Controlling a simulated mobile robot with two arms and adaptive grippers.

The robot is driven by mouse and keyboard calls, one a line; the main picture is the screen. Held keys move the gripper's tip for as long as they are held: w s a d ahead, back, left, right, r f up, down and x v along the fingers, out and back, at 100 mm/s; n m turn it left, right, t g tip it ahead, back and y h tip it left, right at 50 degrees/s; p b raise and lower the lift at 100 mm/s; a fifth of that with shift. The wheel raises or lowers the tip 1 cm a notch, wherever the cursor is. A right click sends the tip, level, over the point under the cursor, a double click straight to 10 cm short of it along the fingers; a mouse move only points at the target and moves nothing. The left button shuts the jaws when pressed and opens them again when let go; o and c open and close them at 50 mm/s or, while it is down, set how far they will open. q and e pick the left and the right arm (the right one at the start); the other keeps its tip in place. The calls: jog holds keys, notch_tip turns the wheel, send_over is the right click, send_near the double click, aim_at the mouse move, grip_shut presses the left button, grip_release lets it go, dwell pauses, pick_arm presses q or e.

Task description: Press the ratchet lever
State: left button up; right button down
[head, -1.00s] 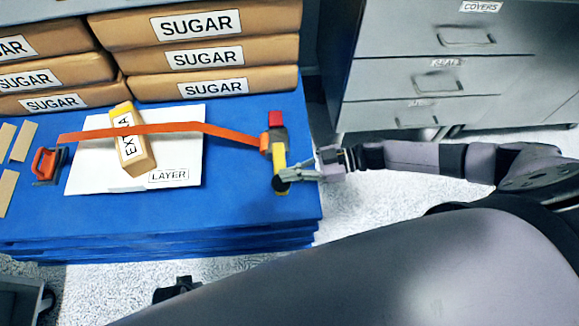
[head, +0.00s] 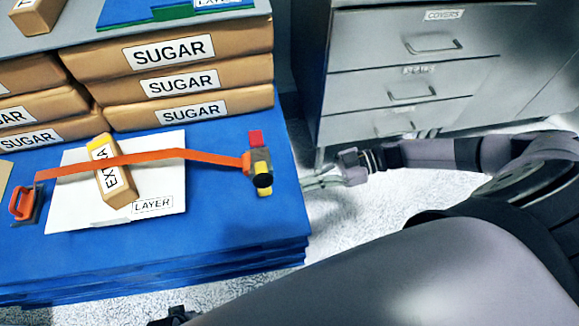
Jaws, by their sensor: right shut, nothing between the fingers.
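The ratchet (head: 258,157) sits at the right end of an orange strap (head: 130,162) on the blue pallet. It has a red tab (head: 255,138) on its far side and yellow parts below. A round black end, apparently the lever's tip (head: 263,180), shows close to the ratchet body and over the yellow part, so the lever appears raised towards me. My right gripper (head: 308,182) is shut and empty, to the right of the ratchet and just past the pallet edge, apart from the lever. My left gripper is not in view.
The strap crosses an "EXTRA" packet (head: 112,186) on a white "LAYER" sheet (head: 75,212). A red-handled buckle (head: 25,203) holds the strap's left end. Sugar bags (head: 190,113) are stacked behind. A grey drawer cabinet (head: 345,65) stands at the back right.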

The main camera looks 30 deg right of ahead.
jog(key=v, duration=0.2)
jog(key=shift+d+r, duration=0.1)
jog(key=shift+d, duration=0.15)
dwell(1.8)
